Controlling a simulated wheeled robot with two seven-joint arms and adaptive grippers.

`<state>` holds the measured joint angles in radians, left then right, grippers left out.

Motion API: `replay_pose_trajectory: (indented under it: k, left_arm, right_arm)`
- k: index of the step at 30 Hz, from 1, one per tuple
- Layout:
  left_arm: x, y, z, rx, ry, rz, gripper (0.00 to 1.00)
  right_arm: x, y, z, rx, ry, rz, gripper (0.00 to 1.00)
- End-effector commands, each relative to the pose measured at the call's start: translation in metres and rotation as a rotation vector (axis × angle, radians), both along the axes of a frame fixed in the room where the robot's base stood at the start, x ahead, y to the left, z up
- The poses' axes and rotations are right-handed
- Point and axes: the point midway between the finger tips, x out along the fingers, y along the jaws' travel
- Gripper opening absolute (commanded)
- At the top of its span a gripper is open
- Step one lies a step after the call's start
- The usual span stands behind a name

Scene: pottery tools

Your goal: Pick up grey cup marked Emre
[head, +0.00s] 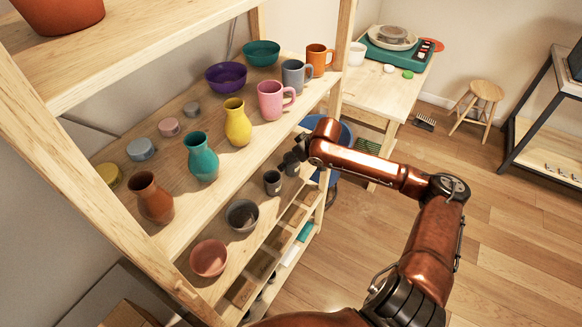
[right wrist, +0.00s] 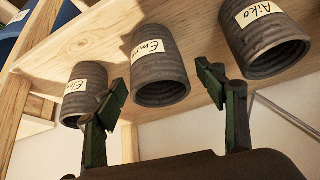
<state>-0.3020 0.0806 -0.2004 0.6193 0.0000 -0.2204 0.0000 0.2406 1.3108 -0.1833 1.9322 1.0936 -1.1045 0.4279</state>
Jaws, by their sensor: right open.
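The grey ribbed cup marked Emre (right wrist: 160,66) is in the middle of the right wrist view, on a wooden shelf (right wrist: 95,45). My right gripper (right wrist: 163,88) is open, with its dark green fingertips apart on either side of this cup's picture; I see no clear contact. In the head view my right gripper (head: 297,153) reaches to the lower shelf beside small dark cups, whose labels I cannot read there. My left gripper is not in view.
A similar grey cup (right wrist: 84,92), its label partly covered by a finger, stands left of Emre; one marked Aiko (right wrist: 263,42) stands right. The lower shelf also holds a grey bowl (head: 242,216) and a pink bowl (head: 209,258). Vases and mugs fill the shelf above.

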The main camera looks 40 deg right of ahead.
Motion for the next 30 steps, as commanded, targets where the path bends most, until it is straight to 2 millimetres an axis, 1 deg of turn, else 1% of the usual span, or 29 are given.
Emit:
replay_pose_trajectory:
  k: [5,27,30]
  left_arm:
    - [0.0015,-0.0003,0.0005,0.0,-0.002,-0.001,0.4]
    - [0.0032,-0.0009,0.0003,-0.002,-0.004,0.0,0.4]
    - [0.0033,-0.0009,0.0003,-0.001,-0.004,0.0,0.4]
  right_arm:
    - [-0.0003,-0.0005,0.0011,0.0,-0.001,-0.001,0.65]
    - [-0.0003,-0.0004,0.001,0.0,-0.001,-0.001,0.14]
    - [0.0,-0.0005,0.0017,-0.001,-0.002,-0.001,0.13]
